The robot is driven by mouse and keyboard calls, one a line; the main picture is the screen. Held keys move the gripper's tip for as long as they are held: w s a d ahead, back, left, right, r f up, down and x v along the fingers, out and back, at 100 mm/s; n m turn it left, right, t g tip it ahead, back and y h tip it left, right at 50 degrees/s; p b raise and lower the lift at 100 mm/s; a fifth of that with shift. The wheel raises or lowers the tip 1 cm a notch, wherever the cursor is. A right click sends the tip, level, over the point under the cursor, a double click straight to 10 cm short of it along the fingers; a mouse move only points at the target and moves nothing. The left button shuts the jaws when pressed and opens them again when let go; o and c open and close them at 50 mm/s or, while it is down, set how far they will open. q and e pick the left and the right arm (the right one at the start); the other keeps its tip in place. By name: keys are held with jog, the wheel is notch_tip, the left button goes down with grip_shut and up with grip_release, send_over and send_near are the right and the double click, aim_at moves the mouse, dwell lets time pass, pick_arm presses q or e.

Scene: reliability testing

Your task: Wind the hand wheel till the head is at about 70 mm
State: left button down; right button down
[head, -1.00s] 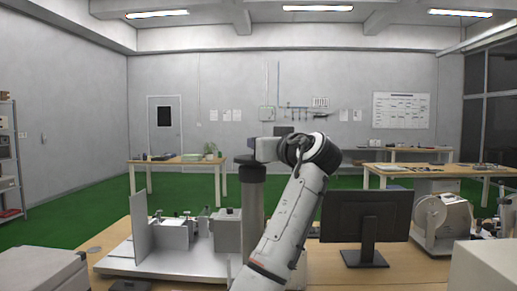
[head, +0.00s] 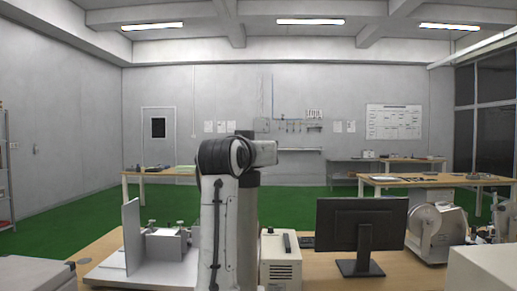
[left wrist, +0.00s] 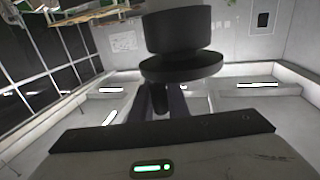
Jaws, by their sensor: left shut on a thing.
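The dark round column (head: 249,222) of the stand rises from the bench, mostly hidden behind my left arm. In the left wrist view, dark stacked discs (left wrist: 180,66), seemingly the hand wheel, fill the top middle. Below them, my left gripper (left wrist: 159,103) is shut on a slim dark upright part, likely the wheel's handle. In the head view my left arm stands upright in front of the column and hides the fingers and most of the wheel. I see no height scale or reading. My right gripper is out of view.
On the bench, a white plate with an upright panel (head: 132,236) and small blocks stands left of my arm. A beige box (head: 281,262) is close on its right, then a black monitor (head: 361,225). A machine with a round disc (head: 428,222) stands farther right.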

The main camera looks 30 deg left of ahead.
pick_arm(q)
jog(key=shift+m+h, duration=0.3)
jog(key=shift+h, duration=0.1)
jog(key=c, duration=1.7)
grip_release()
jog(key=shift+d, duration=0.1)
jog(key=shift+s+d, duration=0.1)
jog(key=shift+s, duration=0.5)
jog(key=b+v, duration=0.2)
jog(key=v, duration=0.7)
jog(key=shift+s+d+f, duration=0.1)
jog(key=shift+s, duration=0.05)
jog(key=shift+f, duration=0.1)
